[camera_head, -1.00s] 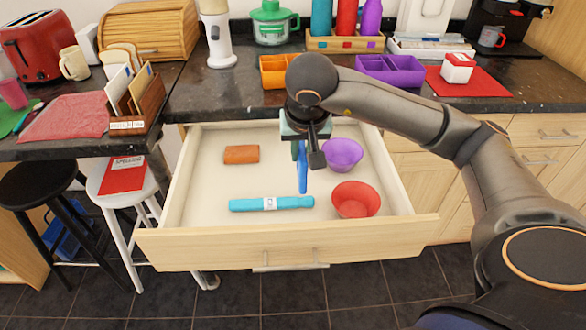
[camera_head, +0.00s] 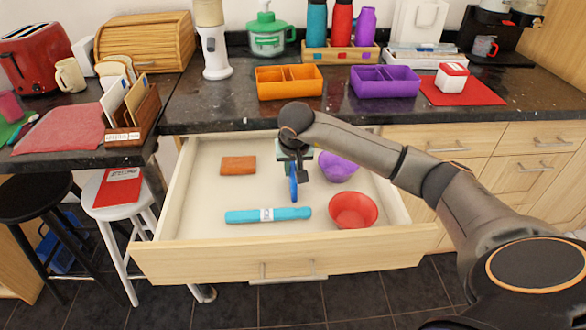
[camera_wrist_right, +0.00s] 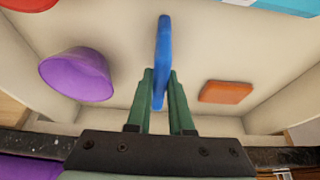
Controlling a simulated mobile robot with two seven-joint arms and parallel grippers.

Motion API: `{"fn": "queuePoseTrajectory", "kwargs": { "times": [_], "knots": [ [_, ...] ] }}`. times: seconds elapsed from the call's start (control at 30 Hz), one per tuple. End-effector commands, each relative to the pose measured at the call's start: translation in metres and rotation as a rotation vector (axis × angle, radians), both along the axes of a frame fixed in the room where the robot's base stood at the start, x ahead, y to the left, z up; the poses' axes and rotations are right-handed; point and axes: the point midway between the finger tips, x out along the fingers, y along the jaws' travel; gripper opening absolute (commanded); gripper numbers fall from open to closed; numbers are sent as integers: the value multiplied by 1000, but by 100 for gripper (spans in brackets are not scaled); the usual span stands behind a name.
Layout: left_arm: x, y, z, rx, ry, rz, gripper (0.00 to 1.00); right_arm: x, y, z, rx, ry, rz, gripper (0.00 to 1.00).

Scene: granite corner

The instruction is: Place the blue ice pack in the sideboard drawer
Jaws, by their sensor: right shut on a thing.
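The blue ice pack (camera_head: 294,187) is held upright, edge-on, in my right gripper (camera_head: 294,170). In the right wrist view the green fingers (camera_wrist_right: 160,95) are shut on the blue ice pack (camera_wrist_right: 163,50), one on each side. The sideboard drawer (camera_head: 205,205) is pulled open, and the pack hangs inside its walls. I cannot tell whether its lower edge touches the drawer floor. My left gripper is not in view.
The drawer also holds an orange block (camera_head: 238,166), a turquoise roll (camera_head: 268,215), a red bowl (camera_head: 353,210) and a purple bowl (camera_head: 338,168). Bare drawer floor lies left of the pack. The granite counter (camera_head: 400,110) overhangs the drawer's back.

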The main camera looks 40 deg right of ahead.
Motion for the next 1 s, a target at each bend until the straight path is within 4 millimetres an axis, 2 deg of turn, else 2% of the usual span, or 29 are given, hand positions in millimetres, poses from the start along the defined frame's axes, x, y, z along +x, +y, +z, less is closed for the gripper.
{"fn": "queuePoseTrajectory", "kwargs": {
  "times": [0.33, 0.37, 0.63, 0.87, 1.0],
  "knots": [
    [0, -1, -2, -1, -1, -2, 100, 1, 0, -4, 0, -3, -1, 0],
    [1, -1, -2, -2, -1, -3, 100, 1, 0, -4, 0, -3, -1, 21],
    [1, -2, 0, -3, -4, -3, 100, 0, 0, -3, 0, -3, -1, 50],
    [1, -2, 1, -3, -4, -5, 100, 0, 0, -2, 0, -3, -1, 50],
    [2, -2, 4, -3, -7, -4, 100, -1, 1, 8, 1, -5, -1, 50]
  ]
}}
